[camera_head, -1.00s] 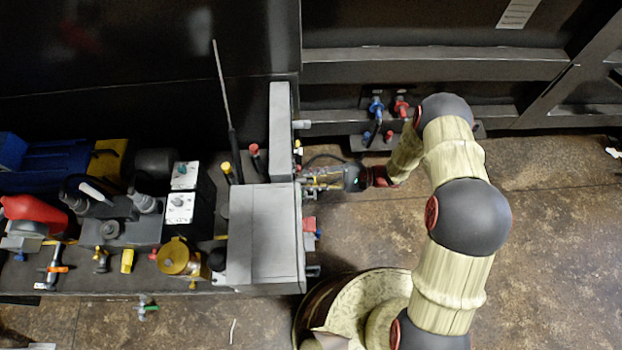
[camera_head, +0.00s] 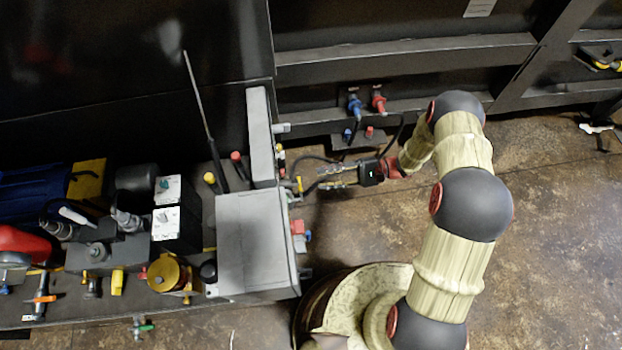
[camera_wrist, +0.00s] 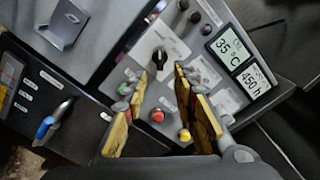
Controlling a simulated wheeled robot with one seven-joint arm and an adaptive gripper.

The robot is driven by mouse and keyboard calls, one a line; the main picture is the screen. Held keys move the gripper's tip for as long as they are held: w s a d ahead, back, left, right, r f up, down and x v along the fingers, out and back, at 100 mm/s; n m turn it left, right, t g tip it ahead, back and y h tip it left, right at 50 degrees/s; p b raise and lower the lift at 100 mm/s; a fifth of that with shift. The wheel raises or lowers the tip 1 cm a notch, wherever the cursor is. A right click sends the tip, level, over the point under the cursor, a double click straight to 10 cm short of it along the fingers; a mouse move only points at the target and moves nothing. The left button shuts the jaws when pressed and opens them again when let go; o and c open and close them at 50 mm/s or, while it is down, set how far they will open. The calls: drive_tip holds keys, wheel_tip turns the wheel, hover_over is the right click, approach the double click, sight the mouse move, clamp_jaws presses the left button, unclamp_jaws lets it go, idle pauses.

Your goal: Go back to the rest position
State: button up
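My gripper (camera_head: 338,177) is in the head view, just to the right of the grey control box (camera_head: 250,240), with its fingers pointing left toward the box's side. The fingers are apart with nothing between them. In the wrist view my gripper (camera_wrist: 160,128) shows two yellow-padded fingers spread apart. Between and beyond them is the control panel (camera_wrist: 195,25) with a rotary switch, a red button (camera_wrist: 157,116), a yellow button (camera_wrist: 184,135) and two displays reading 35 °C and 450 h. I cannot tell whether the fingers touch the panel.
Blue and red connectors (camera_head: 354,106) with hanging cables sit on the black frame behind my gripper. A blue-handled lever (camera_wrist: 45,127) is at the left in the wrist view. A bench (camera_head: 70,310) with pumps and valves fills the left. Brown floor (camera_head: 560,220) is open at the right.

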drive_tip(key=shift+v, duration=0.95)
